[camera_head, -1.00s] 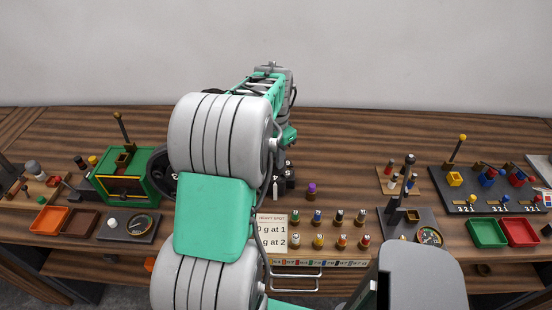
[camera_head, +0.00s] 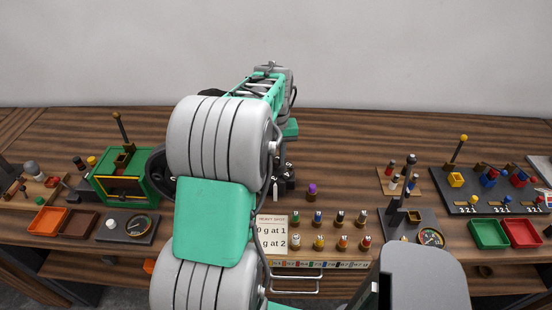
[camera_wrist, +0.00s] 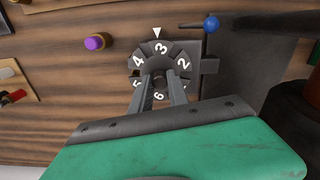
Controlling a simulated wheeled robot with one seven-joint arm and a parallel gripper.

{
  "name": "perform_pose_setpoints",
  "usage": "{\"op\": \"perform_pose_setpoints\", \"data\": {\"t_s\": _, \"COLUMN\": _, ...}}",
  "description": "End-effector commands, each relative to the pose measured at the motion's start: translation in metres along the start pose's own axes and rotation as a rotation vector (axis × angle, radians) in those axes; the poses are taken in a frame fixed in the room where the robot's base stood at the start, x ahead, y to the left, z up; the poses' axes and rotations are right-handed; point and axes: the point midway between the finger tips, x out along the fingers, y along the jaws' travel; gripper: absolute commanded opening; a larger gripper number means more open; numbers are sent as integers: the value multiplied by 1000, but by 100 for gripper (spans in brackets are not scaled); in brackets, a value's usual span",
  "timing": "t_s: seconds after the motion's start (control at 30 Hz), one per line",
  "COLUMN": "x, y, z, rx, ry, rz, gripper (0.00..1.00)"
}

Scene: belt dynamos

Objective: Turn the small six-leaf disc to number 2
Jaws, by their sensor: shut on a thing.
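The small six-leaf disc (camera_wrist: 136,63) is in the wrist view, dark grey with white numbers on its leaves. A white pointer triangle sits above its top edge. The 3 is nearest the pointer and a little right of it. The 4 is on the upper left, the 2 on the right, the 6 at the bottom, partly between the fingers. My gripper (camera_wrist: 159,83) reaches over the disc from below in the picture, its two fingers shut on the hub at the disc's middle. The hub is mostly hidden by the fingers. In the head view my arm hides most of this device.
A rod with a blue ball (camera_wrist: 211,23) stands close right of the disc. A purple-topped peg (camera_wrist: 97,42) is to its left, also in the head view (camera_head: 312,189). A card (camera_head: 272,236) and several small coloured pegs stand in front. Bare wood lies behind.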

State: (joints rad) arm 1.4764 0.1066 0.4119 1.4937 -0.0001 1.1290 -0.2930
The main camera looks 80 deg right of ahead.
Motion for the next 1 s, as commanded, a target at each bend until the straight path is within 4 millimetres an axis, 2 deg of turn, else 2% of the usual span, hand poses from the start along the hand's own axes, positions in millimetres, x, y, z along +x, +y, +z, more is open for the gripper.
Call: {"op": "perform_pose_setpoints", "data": {"t_s": 1.0, "x": 0, "y": 0, "z": 0, "rx": -931, "ry": 0, "rz": 0, "gripper": 0}}
